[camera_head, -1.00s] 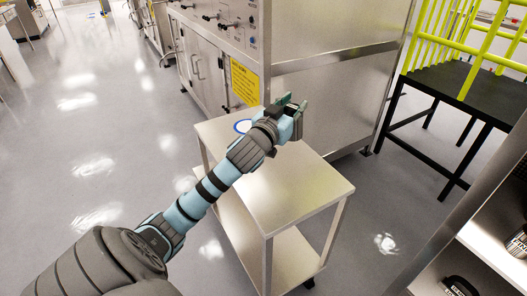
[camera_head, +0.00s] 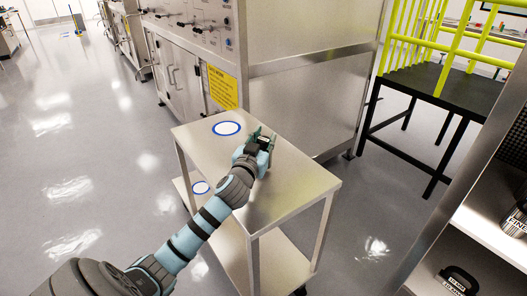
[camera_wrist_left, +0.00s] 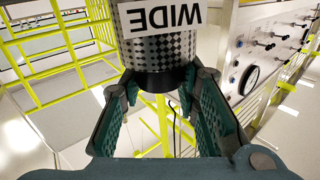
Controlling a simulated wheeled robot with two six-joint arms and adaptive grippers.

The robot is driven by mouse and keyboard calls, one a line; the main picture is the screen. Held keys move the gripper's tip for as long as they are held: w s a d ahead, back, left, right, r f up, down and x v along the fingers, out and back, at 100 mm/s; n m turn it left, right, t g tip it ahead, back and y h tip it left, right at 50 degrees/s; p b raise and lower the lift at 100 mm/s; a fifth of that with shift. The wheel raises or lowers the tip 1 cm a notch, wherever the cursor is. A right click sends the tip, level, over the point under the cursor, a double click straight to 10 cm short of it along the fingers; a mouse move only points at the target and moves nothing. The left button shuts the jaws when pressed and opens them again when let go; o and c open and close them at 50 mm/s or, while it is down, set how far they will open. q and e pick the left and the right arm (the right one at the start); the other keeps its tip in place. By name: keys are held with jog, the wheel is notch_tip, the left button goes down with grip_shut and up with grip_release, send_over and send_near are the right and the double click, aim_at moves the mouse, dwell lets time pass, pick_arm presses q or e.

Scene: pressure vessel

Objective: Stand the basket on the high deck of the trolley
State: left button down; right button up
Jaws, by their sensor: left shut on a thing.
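My left gripper (camera_head: 264,142) is over the high deck (camera_head: 285,188) of the trolley, right of and nearer than a white disc with a blue ring (camera_head: 227,128). In the left wrist view its two green fingers (camera_wrist_left: 160,90) close on a dark checkered round basket (camera_wrist_left: 165,50) with a white label that looks to read "WIDE". My right gripper is not in view.
A steel cabinet (camera_head: 305,100) stands behind the trolley. A black platform with yellow rails (camera_head: 440,95) is at the right. A shelf (camera_head: 480,230) at lower right holds labelled dark containers. The high deck is otherwise clear.

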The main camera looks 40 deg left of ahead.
pick_arm(q)
notch_tip(320, 180, down, 2)
jog(key=shift+f, duration=0.25)
jog(key=shift+r, duration=0.1)
jog(key=c, duration=1.2)
grip_release()
jog(key=shift+b, duration=0.3)
jog(key=shift+r, duration=0.1)
jog(key=p+v, duration=0.1)
jog(key=v, duration=1.1)
